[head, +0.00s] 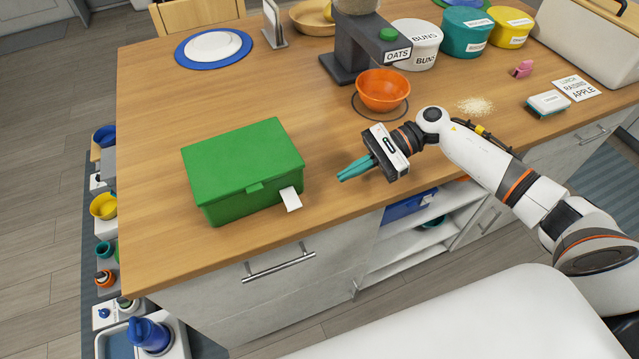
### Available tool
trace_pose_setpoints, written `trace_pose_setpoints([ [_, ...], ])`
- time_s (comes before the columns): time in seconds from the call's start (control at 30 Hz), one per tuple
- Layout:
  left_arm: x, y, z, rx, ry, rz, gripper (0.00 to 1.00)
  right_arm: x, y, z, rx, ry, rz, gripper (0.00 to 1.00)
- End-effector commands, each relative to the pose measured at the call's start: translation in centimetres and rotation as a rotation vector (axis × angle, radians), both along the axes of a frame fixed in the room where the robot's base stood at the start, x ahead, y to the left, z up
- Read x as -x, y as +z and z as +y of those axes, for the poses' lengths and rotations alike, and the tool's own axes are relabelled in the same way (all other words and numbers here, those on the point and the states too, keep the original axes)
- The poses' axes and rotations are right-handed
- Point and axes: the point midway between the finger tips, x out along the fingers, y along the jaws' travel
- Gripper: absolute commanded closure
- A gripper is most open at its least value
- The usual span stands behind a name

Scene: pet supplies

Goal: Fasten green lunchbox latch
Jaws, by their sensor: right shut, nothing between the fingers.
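The green lunchbox (240,165) stands on the wooden counter, left of the middle in the head view, with its lid down. A small green latch tab (255,187) shows at the lid's front edge; whether it is fastened is too small to tell. A white tag (291,199) hangs at the box's front right corner. My right gripper (342,178) is shut and empty, with its teal fingers pointing left toward the box. It is a short gap to the right of the box, not touching it. My left gripper is not in view.
An orange bowl (383,90) stands under the oats dispenser (352,45) behind my right gripper. Lidded tubs, including the white buns tub (416,45), stand at the back right. A plate (213,48) lies back left. The counter around the lunchbox is clear; its front edge is close.

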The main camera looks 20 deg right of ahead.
Motion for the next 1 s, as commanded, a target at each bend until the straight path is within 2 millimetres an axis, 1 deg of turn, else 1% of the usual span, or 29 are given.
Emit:
trace_pose_setpoints([
  [0.17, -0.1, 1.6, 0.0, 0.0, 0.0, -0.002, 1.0, 0.2, -0.3, 2.4, -0.003, 0.003, 0.003, 1.0],
  [0.3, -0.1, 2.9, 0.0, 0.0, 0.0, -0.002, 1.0, 0.2, -1.1, 5.0, -0.005, 0.004, 0.002, 1.0],
  [0.5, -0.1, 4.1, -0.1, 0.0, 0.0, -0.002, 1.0, 0.3, -2.3, 7.8, -0.004, 0.001, 0.003, 1.0],
  [0.6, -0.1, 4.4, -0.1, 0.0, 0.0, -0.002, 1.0, 0.3, -2.7, 8.7, -0.003, 0.001, 0.002, 1.0],
  [0.7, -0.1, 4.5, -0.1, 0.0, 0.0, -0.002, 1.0, 0.3, -3.0, 9.1, -0.001, 0.0, 0.001, 1.0],
  [1.0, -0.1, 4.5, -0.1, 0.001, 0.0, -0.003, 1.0, 0.3, -3.1, 9.2, -0.001, 0.0, 0.0, 1.0],
])
